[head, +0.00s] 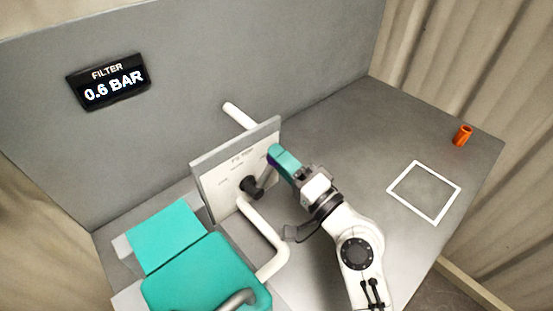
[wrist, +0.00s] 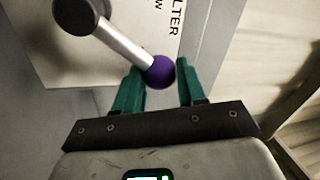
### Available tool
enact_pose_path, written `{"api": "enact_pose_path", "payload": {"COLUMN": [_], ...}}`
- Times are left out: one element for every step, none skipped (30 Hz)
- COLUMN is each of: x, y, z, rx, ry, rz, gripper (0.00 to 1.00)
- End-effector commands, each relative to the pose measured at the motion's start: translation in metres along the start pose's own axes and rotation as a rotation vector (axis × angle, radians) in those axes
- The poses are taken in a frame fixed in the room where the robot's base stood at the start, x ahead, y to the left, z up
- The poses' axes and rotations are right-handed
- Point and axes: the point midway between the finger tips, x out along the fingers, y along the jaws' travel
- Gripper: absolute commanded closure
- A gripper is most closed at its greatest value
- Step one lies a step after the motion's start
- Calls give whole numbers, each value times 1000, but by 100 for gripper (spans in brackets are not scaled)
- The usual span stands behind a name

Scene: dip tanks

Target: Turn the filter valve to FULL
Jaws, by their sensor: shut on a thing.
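The filter valve has a dark round hub (head: 251,187) on a pale upright panel (head: 211,192). Its metal lever (wrist: 122,40) ends in a purple ball knob (wrist: 160,72). In the head view the lever points up and right from the hub. My gripper (wrist: 159,80) has its teal fingers either side of the knob and is shut on it. In the head view my gripper (head: 272,157) comes from the right and mostly hides the knob. The panel's small position labels are too blurred to read. A black display (head: 107,81) on the back wall reads "FILTER 0.6 BAR".
White pipes (head: 268,233) run in front of and behind the panel. Teal-topped blocks (head: 165,235) stand at the lower left. An orange cylinder (head: 462,135) stands at the far right, near a white square outline (head: 410,207). The table right of my arm is otherwise clear.

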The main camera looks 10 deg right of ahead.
Motion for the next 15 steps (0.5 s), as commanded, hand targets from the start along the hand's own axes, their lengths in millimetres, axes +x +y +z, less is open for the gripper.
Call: {"api": "enact_pose_path", "payload": {"x": [-1,-1,-1,-1,-1,-2,-2,-2,-2,-2,-2,-2,-2,-2,-2], "y": [2,3,4,5,6,6,7,7,8,8,8,8,8,9,9], "z": [-2,-2,-3,-3,-4,-4,-4,-4,-5,-5,-5,-5,-5,-5,-5], "rx": [19,31,44,52,60,70,76,80,85,88,91,94,95,96,97], "ry": [6,8,11,13,14,16,17,18,19,20,21,21,21,22,22], "rz": [3,3,4,5,5,5,5,6,6,6,6,6,6,6,6], "gripper": [100,100,100,100,100,100,100,100,100,100,100,100,100,100,100]}}
